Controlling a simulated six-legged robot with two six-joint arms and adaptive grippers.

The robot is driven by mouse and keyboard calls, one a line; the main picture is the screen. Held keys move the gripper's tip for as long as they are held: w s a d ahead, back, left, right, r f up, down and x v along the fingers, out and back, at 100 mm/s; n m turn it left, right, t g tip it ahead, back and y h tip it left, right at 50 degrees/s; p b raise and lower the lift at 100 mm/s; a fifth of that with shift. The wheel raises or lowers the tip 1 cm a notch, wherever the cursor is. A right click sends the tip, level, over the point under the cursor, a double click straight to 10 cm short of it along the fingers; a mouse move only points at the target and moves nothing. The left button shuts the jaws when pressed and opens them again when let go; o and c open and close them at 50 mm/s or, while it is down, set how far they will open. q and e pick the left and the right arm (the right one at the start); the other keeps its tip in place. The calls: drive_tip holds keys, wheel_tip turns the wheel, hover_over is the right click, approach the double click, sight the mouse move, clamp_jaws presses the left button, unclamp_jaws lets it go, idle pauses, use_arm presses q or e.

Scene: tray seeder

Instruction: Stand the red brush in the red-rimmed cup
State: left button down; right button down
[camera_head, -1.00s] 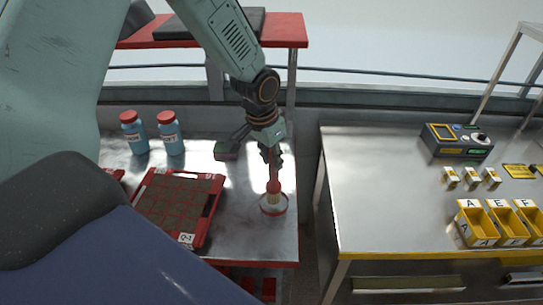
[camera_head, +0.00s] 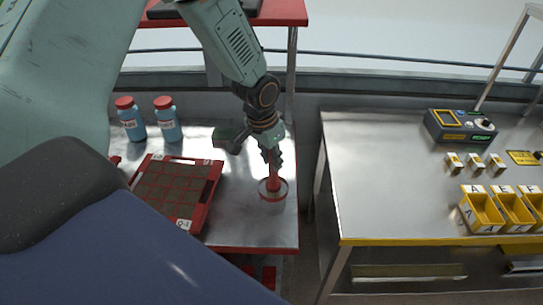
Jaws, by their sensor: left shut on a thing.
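The red brush (camera_head: 272,170) is upright in my left gripper (camera_head: 272,154), which is shut on its handle. The red-rimmed cup (camera_head: 286,195) stands on the left metal table, near its right edge, directly below the gripper. It looks clear-walled. The lower end of the brush is inside the cup's rim; I cannot tell whether it touches the bottom. My right gripper is not in view.
A red tray (camera_head: 205,212) of dark soil cells lies left of the cup. Two blue bottles (camera_head: 131,123) (camera_head: 168,124) with red caps stand behind it. A gap separates this table from the right bench (camera_head: 380,190), which carries yellow bins (camera_head: 484,212) and a control box (camera_head: 447,130).

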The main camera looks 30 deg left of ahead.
use_arm(q)
drive_tip(key=c, duration=1.2)
unclamp_jaws()
drive_tip(key=shift+s+r, duration=0.1)
drive_tip(key=shift+o, duration=0.7)
wheel_tip(320, 180, up, 12)
drive_tip(key=s, duration=0.2)
drive_tip(key=shift+a, duration=0.25)
drive_tip(key=shift+f, duration=0.2)
